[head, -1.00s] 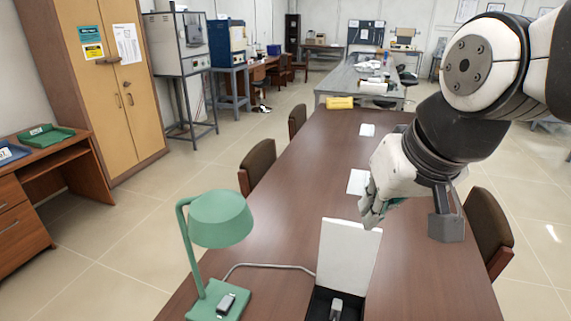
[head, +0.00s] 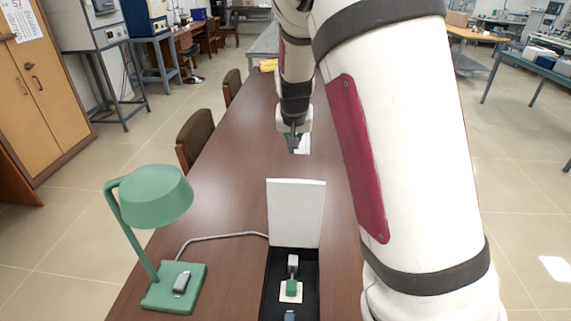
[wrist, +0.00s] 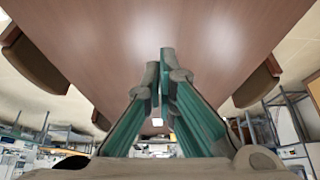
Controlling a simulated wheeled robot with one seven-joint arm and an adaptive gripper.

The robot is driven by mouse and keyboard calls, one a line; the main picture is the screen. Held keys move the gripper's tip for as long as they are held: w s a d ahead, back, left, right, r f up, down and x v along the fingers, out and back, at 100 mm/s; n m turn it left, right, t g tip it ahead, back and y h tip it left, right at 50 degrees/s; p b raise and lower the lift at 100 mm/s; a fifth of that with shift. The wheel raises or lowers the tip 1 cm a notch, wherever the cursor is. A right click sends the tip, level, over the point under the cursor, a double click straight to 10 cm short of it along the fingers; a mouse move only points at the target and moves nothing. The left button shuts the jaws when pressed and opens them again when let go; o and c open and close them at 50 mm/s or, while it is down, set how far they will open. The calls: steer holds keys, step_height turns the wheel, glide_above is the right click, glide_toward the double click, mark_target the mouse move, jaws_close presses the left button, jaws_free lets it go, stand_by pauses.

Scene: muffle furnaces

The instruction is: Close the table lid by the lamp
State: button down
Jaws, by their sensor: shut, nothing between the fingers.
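The white lid (head: 296,212) stands upright, open, at the far edge of a black recessed box (head: 312,270) in the brown table (head: 222,205). Plugs and sockets (head: 291,288) show inside the box. The green lamp (head: 150,196) stands to the left of the box, and its grey cord runs to the lid's side. My gripper (head: 294,143) is above the table beyond the lid, apart from it in the picture. In the wrist view my gripper (wrist: 165,55) is shut and empty, with the tabletop above it in the picture; the lid does not show there.
Chairs (head: 196,138) line the table's left side. My arm covers much of the table's right side. The table between lamp and far end is clear.

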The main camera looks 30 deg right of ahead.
step_height(320, 180, down, 10)
steer(key=p, duration=0.2)
steer(key=shift+w+d, duration=0.25)
steer(key=shift+w, duration=0.2)
steer(key=shift+r, duration=0.15)
stand_by(0.3)
